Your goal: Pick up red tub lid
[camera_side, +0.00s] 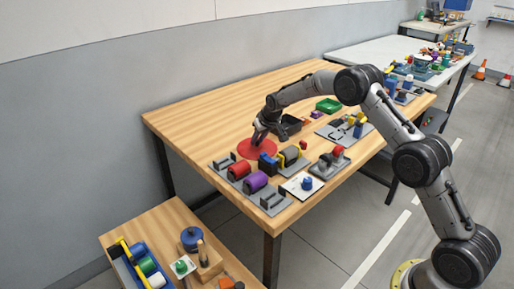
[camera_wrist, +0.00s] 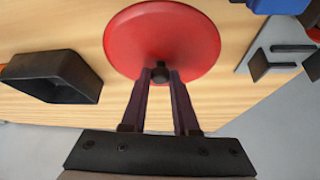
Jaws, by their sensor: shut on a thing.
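The red tub lid (camera_side: 253,149) is a flat red disc over the wooden table, near its left part in the side view. In the wrist view the lid (camera_wrist: 130,40) shows with a small dark knob (camera_wrist: 160,73) at its near side. My gripper (camera_wrist: 160,80) has both fingertips shut on this knob. In the side view my gripper (camera_side: 262,138) reaches down onto the lid from above. I cannot tell whether the lid touches the table or is slightly raised.
A black open bin (camera_wrist: 65,85) stands left of the lid in the wrist view. Grey plates with red and purple cylinders (camera_side: 256,182) lie in front of the lid. A green tray (camera_side: 328,105) sits farther right. The table's back left is clear.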

